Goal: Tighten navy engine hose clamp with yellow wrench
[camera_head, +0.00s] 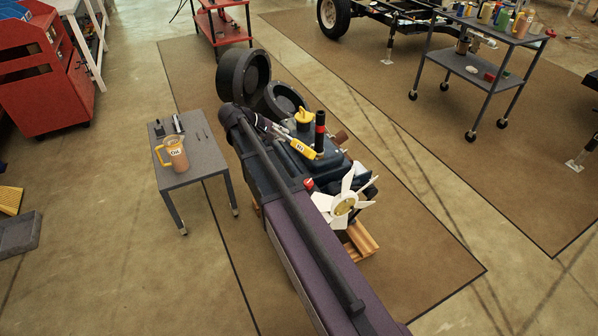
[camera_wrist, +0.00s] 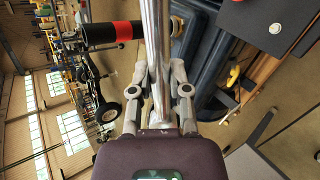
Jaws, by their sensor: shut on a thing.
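The navy engine (camera_head: 328,168) stands on a wooden pallet on the brown mat. A black upright hose with a red band (camera_head: 320,130) rises from its top; the hose also shows in the wrist view (camera_wrist: 98,36), lying sideways left of the silver shaft. I cannot make out the clamp itself. My gripper (camera_head: 264,124) is above the engine's left side. In the wrist view my gripper (camera_wrist: 160,92) is shut on the silver shaft of the yellow wrench (camera_wrist: 156,45). The yellow labelled end of the wrench (camera_head: 304,149) reaches right, close to the hose's lower part. Contact cannot be told.
A white fan (camera_head: 343,201) is at the engine's front. A grey side table (camera_head: 198,165) with an oil jug (camera_head: 175,153) and small tools stands left. A red tool cabinet (camera_head: 45,80) and a grey cart (camera_head: 465,65) stand farther off. Floor is clear right of the engine.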

